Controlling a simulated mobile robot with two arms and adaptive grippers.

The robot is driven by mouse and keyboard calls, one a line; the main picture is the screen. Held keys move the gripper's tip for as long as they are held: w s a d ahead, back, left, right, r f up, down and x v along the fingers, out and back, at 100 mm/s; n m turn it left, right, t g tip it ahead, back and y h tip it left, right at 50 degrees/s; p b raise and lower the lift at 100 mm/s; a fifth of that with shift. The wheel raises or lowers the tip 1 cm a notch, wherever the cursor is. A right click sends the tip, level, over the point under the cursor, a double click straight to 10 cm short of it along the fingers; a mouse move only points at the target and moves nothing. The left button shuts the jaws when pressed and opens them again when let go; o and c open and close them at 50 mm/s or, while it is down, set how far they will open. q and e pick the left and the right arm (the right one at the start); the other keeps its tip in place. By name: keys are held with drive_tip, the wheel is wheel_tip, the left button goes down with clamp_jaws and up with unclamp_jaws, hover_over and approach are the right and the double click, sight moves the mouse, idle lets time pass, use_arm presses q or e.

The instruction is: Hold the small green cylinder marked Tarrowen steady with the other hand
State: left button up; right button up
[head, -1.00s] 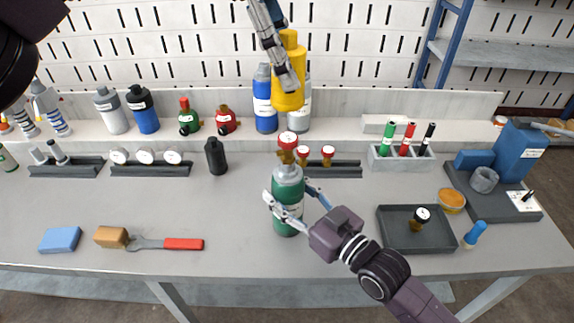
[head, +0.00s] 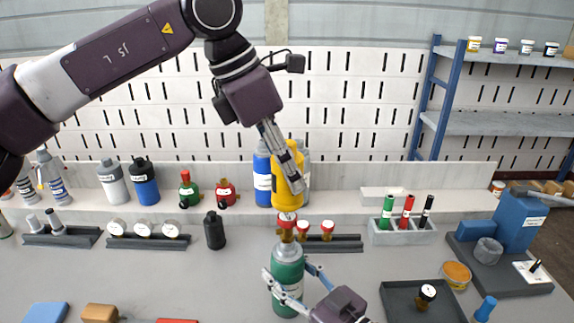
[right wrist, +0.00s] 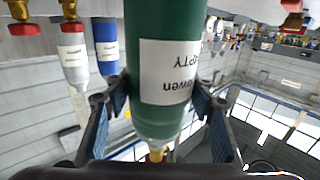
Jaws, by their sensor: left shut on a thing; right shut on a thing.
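The green cylinder (head: 287,266) stands upright at the front middle of the bench. My right gripper (head: 288,290) is shut around its body. My left gripper (head: 296,184) is shut on a yellow cylinder (head: 283,193), at the back shelf beside the blue cylinder. I cannot tell whether the yellow cylinder touches the shelf.
A blue cylinder (head: 262,180) stands close left of the yellow one. A smaller green bottle (head: 188,192) stands on the shelf.

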sight(286, 216)
use_arm(q)
drive_tip(key=shift+f, duration=1.05)
drive_tip(key=shift+f, duration=4.45)
drive_tip(key=o, duration=0.6)
drive_tip(key=c, duration=0.7)
drive_tip(key=o, duration=1.2)
drive_tip(key=shift+r, duration=0.1)
drive_tip(key=shift+r, duration=1.15)
